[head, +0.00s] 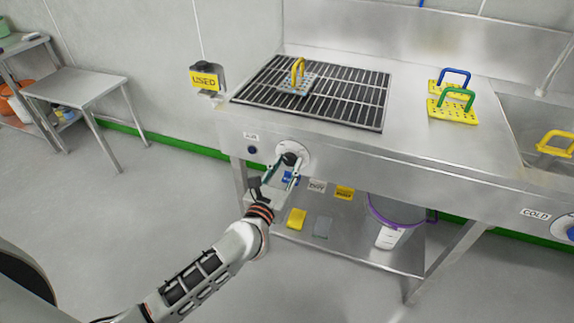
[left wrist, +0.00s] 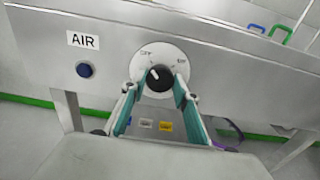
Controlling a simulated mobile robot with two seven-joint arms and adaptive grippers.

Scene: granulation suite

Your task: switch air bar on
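A round white dial with a black knob (head: 290,159) is on the steel bench's front panel, right of an AIR label (head: 251,136). In the left wrist view the knob (left wrist: 160,78) has a white pointer line toward its upper left, on the side of the OFF mark; the other mark is at the dial's right. My left gripper (head: 284,170) is in front of the dial. Its teal-padded fingers (left wrist: 154,94) are spread to either side of the knob, with a gap visible at the left; contact at the right is unclear. My right gripper is not in view.
A blue button (left wrist: 85,70) sits below the AIR label. Above is a slatted grate (head: 350,95) holding a yellow-handled plate (head: 296,82). A lower shelf (head: 345,240) holds yellow and grey pieces and a purple-rimmed bucket (head: 390,215). The floor left of the bench is open.

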